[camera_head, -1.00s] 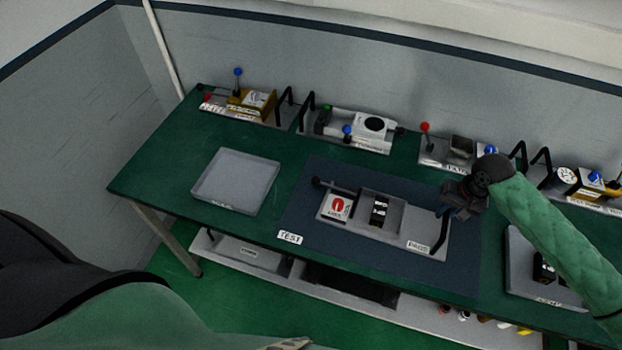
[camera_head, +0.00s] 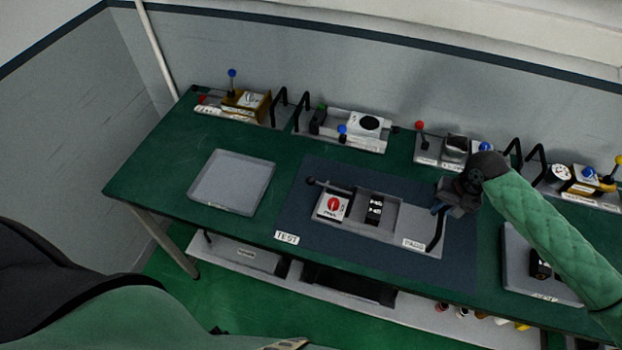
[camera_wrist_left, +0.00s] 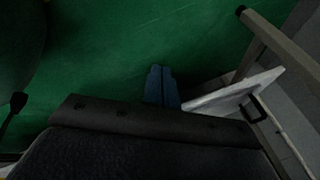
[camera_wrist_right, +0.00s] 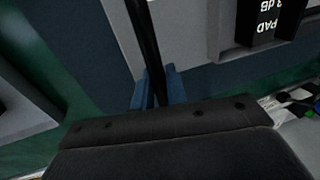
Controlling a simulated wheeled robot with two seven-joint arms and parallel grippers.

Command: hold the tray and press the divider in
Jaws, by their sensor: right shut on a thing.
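The grey tray (camera_head: 408,222) lies on the dark blue mat, with a white PADS label at its front right and a black upright handle (camera_head: 436,232) at its right end. A black block marked PAD (camera_head: 374,210) sits in the tray's middle pocket, left of an empty grey recess; it also shows in the right wrist view (camera_wrist_right: 266,18). A white block with a red mark (camera_head: 332,206) is at the tray's left, by a dark lever. My right gripper (camera_wrist_right: 157,88) is shut on the black handle. My left gripper (camera_wrist_left: 161,84) has its blue fingers together over the green floor, empty.
An empty shallow grey tray (camera_head: 232,182) lies left of the mat (camera_head: 300,215). Another grey tray (camera_head: 520,262) with a black block is at the right. Several fixtures with handles and coloured knobs line the back edge. A lower shelf (camera_head: 240,258) runs under the table.

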